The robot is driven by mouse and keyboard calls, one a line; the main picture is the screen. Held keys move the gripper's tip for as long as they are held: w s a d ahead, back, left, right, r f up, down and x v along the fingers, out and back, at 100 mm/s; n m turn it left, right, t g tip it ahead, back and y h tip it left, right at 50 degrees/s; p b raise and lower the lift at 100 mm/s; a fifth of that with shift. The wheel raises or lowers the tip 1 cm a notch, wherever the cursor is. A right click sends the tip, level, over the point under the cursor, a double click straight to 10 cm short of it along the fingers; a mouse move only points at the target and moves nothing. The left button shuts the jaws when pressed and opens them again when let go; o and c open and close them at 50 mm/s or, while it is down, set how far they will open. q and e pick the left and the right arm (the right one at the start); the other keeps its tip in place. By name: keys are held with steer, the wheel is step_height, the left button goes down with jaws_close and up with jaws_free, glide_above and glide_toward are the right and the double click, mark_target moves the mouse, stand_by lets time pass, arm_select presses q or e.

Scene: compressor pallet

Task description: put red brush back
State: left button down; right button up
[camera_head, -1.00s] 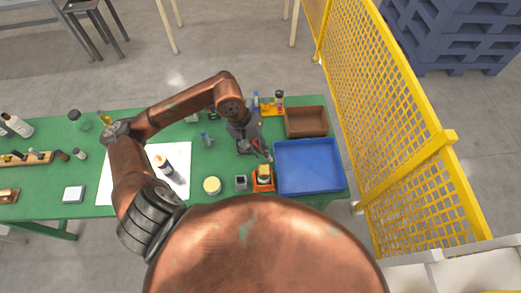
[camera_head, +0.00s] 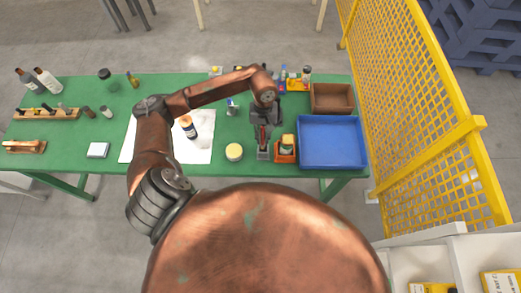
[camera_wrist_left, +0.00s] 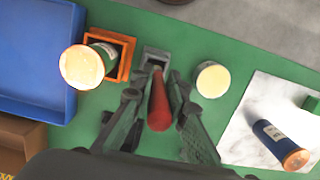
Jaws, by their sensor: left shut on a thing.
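The red brush (camera_wrist_left: 159,103) is between the fingers of my left gripper (camera_wrist_left: 153,100), which is shut on it. In the wrist view its red handle points towards the camera, and its far end is at the small grey square holder (camera_wrist_left: 154,57). In the head view my left gripper (camera_head: 263,132) hangs right over the grey holder (camera_head: 263,155), with a bit of red showing between the fingers. I cannot tell how far the brush's lower end is inside the holder. My right gripper is not in view.
An orange holder (camera_head: 285,155) with a jar stands close on the right, then a blue tray (camera_head: 333,163) and a brown box (camera_head: 333,90). A cream-lidded round tin (camera_head: 234,152) is on the left. A dark blue bottle (camera_head: 188,127) lies on a white sheet (camera_head: 203,155).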

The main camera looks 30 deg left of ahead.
mark_target(263, 144)
arm_select(q)
step_height(263, 144, down, 3)
steer(key=shift+d+r, duration=0.1)
steer(key=shift+d, duration=0.05)
steer(key=shift+f+p, duration=0.3)
steer(key=shift+f, duration=0.1)
step_height(263, 144, down, 3)
steer(key=shift+r, duration=0.1)
steer(key=shift+f, duration=0.25)
steer(key=c, duration=1.9)
jaws_free()
steer(key=shift+r, duration=0.25)
steer(key=r, duration=0.4)
steer(key=w+r+b, duration=0.1)
steer(key=r, duration=0.3)
steer(key=a+r+b, duration=0.1)
steer(key=r, duration=0.2)
steer(key=shift+w+r, duration=0.25)
steer(key=shift+r, duration=0.15)
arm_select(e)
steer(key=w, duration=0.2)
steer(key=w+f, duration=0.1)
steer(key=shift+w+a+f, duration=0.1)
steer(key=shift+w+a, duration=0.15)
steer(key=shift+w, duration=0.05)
